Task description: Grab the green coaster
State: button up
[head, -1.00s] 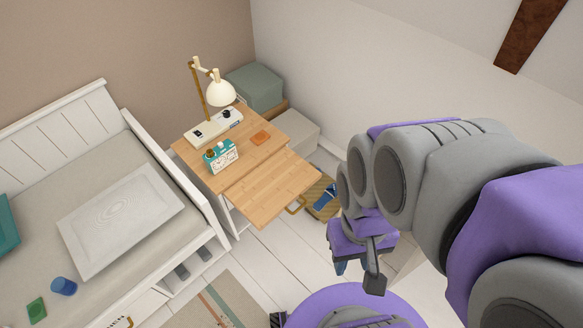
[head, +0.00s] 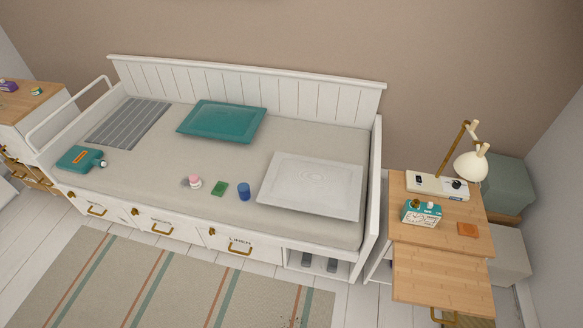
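The green coaster (head: 219,188) is a small flat square lying on the beige daybed mattress, near its front edge. It lies between a small pink-and-white item (head: 195,183) on its left and a blue cup (head: 244,191) on its right. Nothing covers it. My gripper and arm are outside the present head view, so I cannot see their place relative to the coaster.
The white daybed (head: 372,190) has drawers along its front. A white tray-like panel (head: 312,187), a teal one (head: 222,121) and a teal item (head: 80,159) lie on it. The striped rug (head: 170,285) in front is clear.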

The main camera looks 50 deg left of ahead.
aim_at(219, 189)
jog(key=u, duration=2.45)
jog(key=i+z, duration=0.15)
jog(key=z, duration=0.35)
jog(key=i+j+z, duration=0.3)
jog(key=i+j, duration=0.2)
jog(key=i+j+z, duration=0.1)
jog(key=i+j, duration=0.15)
jog(key=j, duration=0.2)
jog(key=i+j+z, duration=0.15)
jog(key=j, duration=0.2)
jog(key=i+j+z, duration=0.15)
jog(key=j, duration=0.25)
jog(key=i+j, duration=0.45)
jog(key=j, duration=0.2)
